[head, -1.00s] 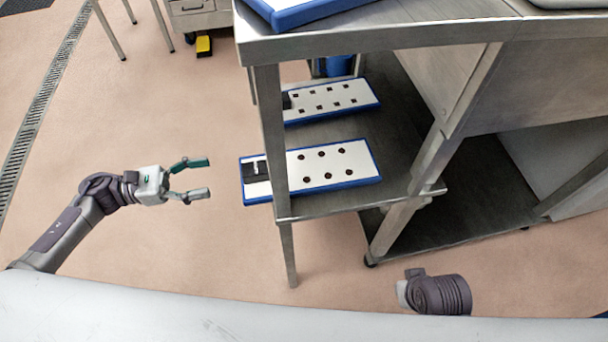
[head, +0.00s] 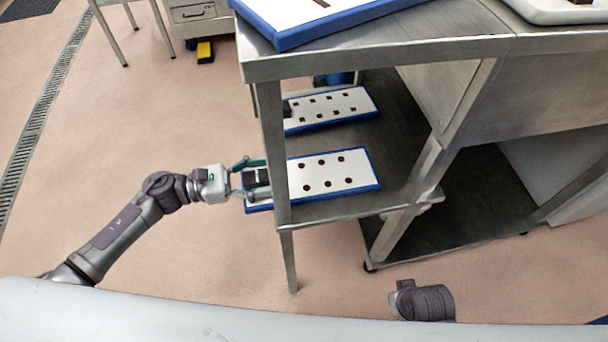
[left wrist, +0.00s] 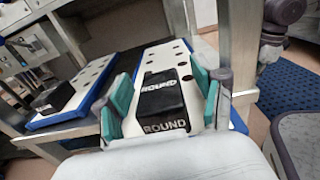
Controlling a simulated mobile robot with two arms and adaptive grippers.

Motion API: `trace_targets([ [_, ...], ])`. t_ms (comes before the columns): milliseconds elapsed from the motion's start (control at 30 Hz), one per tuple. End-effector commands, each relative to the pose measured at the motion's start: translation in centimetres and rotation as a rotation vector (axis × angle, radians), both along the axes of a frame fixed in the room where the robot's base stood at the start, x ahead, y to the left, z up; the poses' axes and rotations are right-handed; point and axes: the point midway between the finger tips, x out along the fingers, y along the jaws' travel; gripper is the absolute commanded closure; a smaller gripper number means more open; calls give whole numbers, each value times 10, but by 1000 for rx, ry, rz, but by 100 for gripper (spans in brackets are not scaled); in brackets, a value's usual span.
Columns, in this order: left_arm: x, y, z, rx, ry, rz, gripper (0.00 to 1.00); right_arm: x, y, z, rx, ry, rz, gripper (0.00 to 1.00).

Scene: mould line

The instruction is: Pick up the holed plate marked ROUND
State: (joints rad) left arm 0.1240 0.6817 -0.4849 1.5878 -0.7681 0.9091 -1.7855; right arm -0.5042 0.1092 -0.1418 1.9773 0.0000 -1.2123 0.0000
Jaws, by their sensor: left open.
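The holed plate marked ROUND (head: 332,172) is white with a blue rim and round dark holes, lying on the lower shelf of a steel bench. In the left wrist view its black block (left wrist: 162,98) reads ROUND on the top and the front face. My left gripper (head: 257,177) is open at the plate's left end, behind the bench leg in part. In the left wrist view its teal fingers stand on either side of the black block, with none of the block clearly gripped. My right gripper is not visible; only a dark part of my right arm shows.
A second holed plate (head: 345,105), with squarish holes, lies behind on the same shelf (head: 398,150). A steel leg (head: 272,150) stands in front of the plate's left end. The floor to the left is clear.

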Motion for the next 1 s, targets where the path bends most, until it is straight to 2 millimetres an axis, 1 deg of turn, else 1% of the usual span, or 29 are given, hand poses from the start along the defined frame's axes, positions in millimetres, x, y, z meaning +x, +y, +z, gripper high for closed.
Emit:
trace_targets([
  [167, 0, 0, 0, 1, 0, 0, 31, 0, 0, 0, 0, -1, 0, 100],
  [200, 0, 0, 0, 1, 0, 0, 33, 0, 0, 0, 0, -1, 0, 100],
  [567, 0, 0, 0, 1, 0, 0, 93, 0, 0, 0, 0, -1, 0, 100],
  [600, 0, 0, 0, 1, 0, 0, 100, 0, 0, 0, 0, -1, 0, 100],
  [1000, 2, 1, 3, 0, -2, 0, 100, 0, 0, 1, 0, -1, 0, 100],
])
